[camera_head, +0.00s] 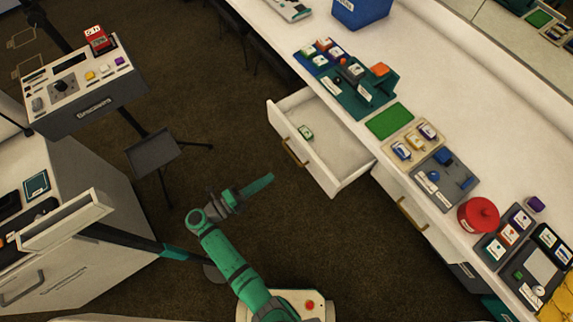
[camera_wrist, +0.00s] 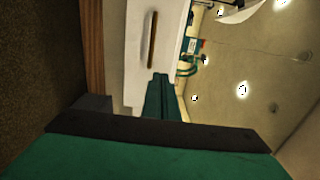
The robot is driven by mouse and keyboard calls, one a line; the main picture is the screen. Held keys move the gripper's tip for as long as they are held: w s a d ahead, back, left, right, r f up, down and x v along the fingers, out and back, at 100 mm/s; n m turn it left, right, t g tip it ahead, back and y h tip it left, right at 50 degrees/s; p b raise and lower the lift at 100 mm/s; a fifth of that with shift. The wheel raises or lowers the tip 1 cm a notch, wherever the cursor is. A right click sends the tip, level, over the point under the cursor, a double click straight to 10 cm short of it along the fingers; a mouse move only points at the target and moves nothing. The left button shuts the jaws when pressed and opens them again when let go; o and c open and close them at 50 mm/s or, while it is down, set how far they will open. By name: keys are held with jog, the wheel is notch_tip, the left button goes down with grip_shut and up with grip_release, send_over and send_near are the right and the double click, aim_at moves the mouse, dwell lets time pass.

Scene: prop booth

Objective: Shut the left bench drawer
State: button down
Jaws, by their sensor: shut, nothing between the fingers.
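The left bench drawer (camera_head: 346,140) is pulled open from the white bench, toward the upper middle of the head view. A brass handle (camera_head: 294,151) is on its white front. A small green-and-white item (camera_head: 306,132) lies inside it. My gripper (camera_head: 271,177) is shut and empty, out in front of the drawer over the dark floor. Its fingertips look apart from the drawer front. In the wrist view, the green fingers (camera_wrist: 160,82) are together, pointing toward a white front (camera_wrist: 135,60) with a brass handle (camera_wrist: 151,40).
Another bench drawer, with a brass handle (camera_head: 412,214), is closed to the right. The bench top (camera_head: 430,85) holds trays, a green mat (camera_head: 390,121) and a red pot (camera_head: 478,215). Carpet is clear before the drawer.

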aim_at(306, 155)
jog(key=x, duration=1.3)
jog(key=shift+w+d, duration=0.25)
jog(key=shift+d, duration=0.05)
jog(key=shift+s, duration=0.15)
jog(key=shift+d, duration=0.1)
